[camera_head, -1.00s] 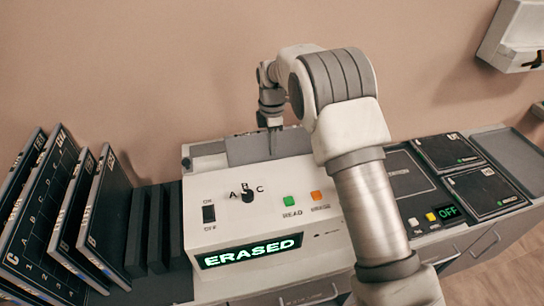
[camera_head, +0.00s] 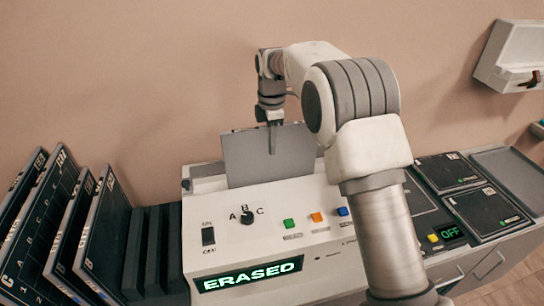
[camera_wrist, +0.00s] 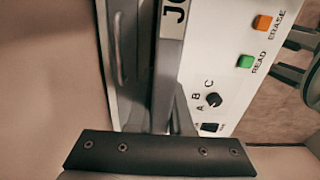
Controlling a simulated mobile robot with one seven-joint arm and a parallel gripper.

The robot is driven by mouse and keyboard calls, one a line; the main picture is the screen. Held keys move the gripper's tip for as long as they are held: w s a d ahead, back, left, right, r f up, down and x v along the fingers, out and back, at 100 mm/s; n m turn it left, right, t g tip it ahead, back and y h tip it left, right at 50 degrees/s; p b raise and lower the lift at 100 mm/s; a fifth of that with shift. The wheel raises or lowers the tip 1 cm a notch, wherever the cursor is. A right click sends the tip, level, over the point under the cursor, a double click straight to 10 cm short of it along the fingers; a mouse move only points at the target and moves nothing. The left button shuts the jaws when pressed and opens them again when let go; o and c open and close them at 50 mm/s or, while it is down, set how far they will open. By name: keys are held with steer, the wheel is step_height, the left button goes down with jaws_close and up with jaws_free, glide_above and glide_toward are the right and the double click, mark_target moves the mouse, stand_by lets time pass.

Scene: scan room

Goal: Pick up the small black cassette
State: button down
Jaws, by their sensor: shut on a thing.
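My gripper (camera_head: 272,152) is shut on a flat grey-backed cassette (camera_head: 243,160) and holds it upright at the slot along the back of the white reader (camera_head: 225,228). In the wrist view the cassette (camera_wrist: 169,50) is seen edge-on, with letters starting "JO" on a light edge strip. A black face is not visible; its lower edge is hidden behind the reader's top, so I cannot tell whether it is fully clear of the slot. The reader's display (camera_head: 248,274) reads ERASED.
Several large dark cassettes (camera_head: 100,235) lean in a rack (camera_head: 133,262) at the left. Dark panels (camera_head: 448,172) and a grey tray (camera_head: 510,165) lie at the right. A white wall box (camera_head: 512,55) hangs at the upper right. The wall is close behind the reader.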

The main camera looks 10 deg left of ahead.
step_height(320, 180, up, 10)
steer(key=shift+f+p, duration=0.25)
steer(key=shift+p, duration=0.05)
steer(key=shift+r, duration=0.1)
stand_by(0.3)
step_height(320, 180, up, 9)
steer(key=p, duration=1)
stand_by(0.4)
